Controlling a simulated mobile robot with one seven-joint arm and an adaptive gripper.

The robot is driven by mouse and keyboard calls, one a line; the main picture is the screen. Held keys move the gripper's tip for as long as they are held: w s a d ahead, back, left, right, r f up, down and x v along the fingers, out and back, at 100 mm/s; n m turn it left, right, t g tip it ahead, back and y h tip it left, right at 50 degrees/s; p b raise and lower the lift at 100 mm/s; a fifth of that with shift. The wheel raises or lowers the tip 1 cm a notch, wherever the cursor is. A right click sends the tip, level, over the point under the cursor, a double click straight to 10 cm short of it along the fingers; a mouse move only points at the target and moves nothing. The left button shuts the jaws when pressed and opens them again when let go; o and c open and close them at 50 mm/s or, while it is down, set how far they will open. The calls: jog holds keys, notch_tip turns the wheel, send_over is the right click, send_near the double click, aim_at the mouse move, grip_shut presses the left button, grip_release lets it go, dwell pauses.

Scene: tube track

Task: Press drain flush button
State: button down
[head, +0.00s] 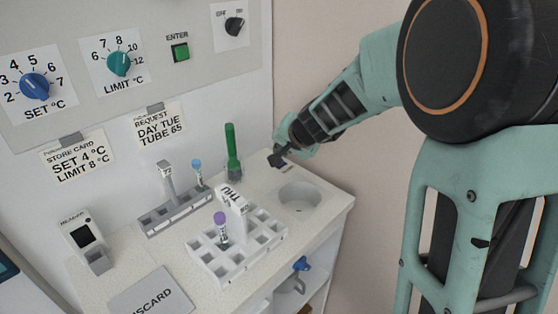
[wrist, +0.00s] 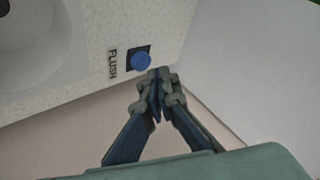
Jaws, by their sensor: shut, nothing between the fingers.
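The flush button (wrist: 141,61) is a round blue button on a dark square plate, beside a label reading FLUSH (wrist: 113,62), in the wrist view. In the head view my gripper hides most of it at the counter's back right. My gripper (head: 277,158) is shut and empty over that corner. In the wrist view its fingertips (wrist: 158,75) appear just beside the button, to its lower right. I cannot tell whether they touch it. The round drain basin (head: 299,197) is sunk in the counter in front of the gripper, and its edge shows in the wrist view (wrist: 70,20).
A white rack (head: 237,262) with a purple-capped tube and a THU sign stands left of the basin. A grey rack (head: 178,212) and a green brush-like tool (head: 232,152) are behind it. Walls rise behind the gripper. A DISCARD plate (head: 152,297) lies at the front.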

jog(key=shift+f, duration=0.15)
jog(key=shift+f+b, duration=0.3)
jog(key=shift+b, duration=0.25)
jog(key=shift+f+b, duration=0.45)
jog(key=shift+b, duration=0.05)
dwell(0.6)
jog(key=shift+r, duration=0.15)
jog(key=shift+r+p, duration=0.7)
jog(key=shift+p, duration=0.05)
jog(key=shift+r, duration=0.1)
notch_tip(320, 180, up, 5)
jog(key=p, duration=0.4)
jog(key=shift+p, duration=0.3)
dwell(0.4)
